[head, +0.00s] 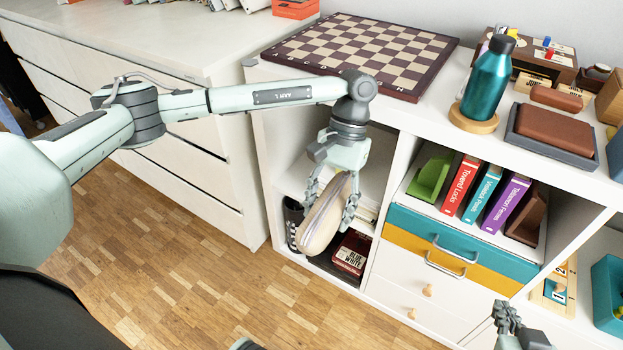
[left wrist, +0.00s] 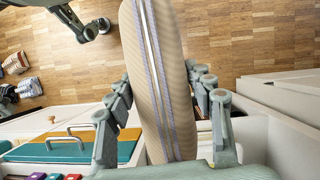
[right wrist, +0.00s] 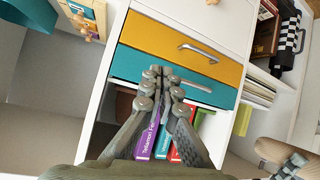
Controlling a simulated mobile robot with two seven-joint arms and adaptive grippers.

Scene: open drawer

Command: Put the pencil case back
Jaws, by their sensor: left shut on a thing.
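The pencil case (head: 325,213) is a long beige pouch. It hangs steeply tilted in my left gripper (head: 333,190), in front of the shelf unit's left open compartment in the head view. In the left wrist view, the pencil case (left wrist: 150,45) stands upright in the picture with its striped zip facing the camera, and the fingers (left wrist: 163,105) are on both sides of it. The pencil case also shows at the lower right of the right wrist view (right wrist: 285,152). My right gripper (head: 507,318) is empty in front of the drawers. Its fingertips (right wrist: 162,76) are together.
Teal (head: 500,252) and yellow (head: 400,243) drawer fronts sit below books. Wooden floor (head: 150,240) is clear.

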